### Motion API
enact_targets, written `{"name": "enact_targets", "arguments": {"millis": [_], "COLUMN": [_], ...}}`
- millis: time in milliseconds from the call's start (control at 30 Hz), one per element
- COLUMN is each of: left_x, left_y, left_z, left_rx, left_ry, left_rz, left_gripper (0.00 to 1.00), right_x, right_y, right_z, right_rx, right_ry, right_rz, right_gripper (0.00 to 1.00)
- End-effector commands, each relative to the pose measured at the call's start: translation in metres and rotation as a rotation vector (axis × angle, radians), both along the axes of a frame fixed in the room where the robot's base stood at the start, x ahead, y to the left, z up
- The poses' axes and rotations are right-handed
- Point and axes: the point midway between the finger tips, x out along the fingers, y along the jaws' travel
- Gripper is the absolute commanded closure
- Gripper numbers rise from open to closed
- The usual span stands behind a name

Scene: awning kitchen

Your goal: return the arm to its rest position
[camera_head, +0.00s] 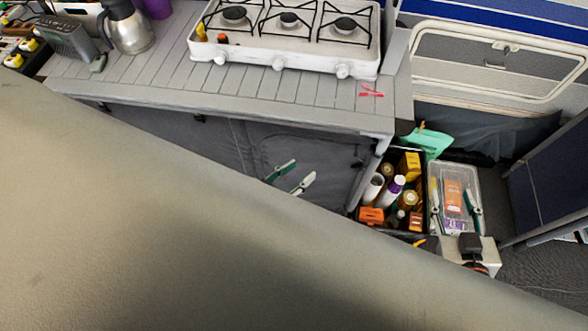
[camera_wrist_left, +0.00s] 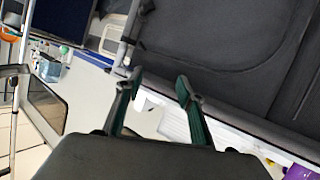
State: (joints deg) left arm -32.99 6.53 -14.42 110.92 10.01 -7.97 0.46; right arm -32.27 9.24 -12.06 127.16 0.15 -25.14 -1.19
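My left gripper (camera_head: 292,178) shows only its two green and pale fingertips in front of the grey cabinet below the counter. Its arm and body are hidden in the head view. In the left wrist view the left gripper (camera_wrist_left: 160,84) has its green fingers spread apart with nothing between them. My right gripper (camera_head: 455,200) has its two dark-green fingers spread over a clear bin (camera_head: 446,166) at the right. Nothing is seen held between them, though small items lie in the bin below.
A slatted counter (camera_head: 160,75) holds a white gas stove (camera_head: 300,60), a metal kettle (camera_head: 128,28) and a red item (camera_head: 371,91). A crate of bottles and boxes (camera_head: 394,190) stands beside the clear bin. A close, smooth beige surface blocks the lower left of the head view.

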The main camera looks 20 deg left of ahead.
Motion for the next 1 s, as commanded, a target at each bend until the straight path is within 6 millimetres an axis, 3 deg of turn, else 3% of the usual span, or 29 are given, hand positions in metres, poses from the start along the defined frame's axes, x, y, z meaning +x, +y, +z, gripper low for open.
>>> {"name": "enact_targets", "arguments": {"millis": [367, 467, 700, 833, 1000], "left_x": [-0.002, -0.009, -0.041, -0.050, -0.053], "left_y": [0.002, 0.008, 0.038, 0.048, 0.051], "left_z": [-0.003, -0.015, -0.056, -0.068, -0.071], "left_rx": [0.013, 0.064, 0.265, 0.327, 0.343], "left_ry": [0.007, 0.035, 0.147, 0.182, 0.192], "left_rz": [-0.002, -0.012, -0.047, -0.056, -0.059], "left_gripper": [0.62, 0.62, 0.62, 0.62, 0.62], "right_x": [-0.002, -0.012, -0.061, -0.079, -0.084], "right_y": [0.000, -0.002, -0.007, -0.009, -0.009], "right_z": [-0.006, -0.036, -0.137, -0.165, -0.171], "right_rx": [0.001, 0.006, 0.031, 0.038, 0.040], "right_ry": [0.011, 0.064, 0.251, 0.306, 0.318], "right_rz": [-0.001, -0.008, -0.037, -0.047, -0.050], "right_gripper": [0.60, 0.60, 0.60, 0.60, 0.60]}}
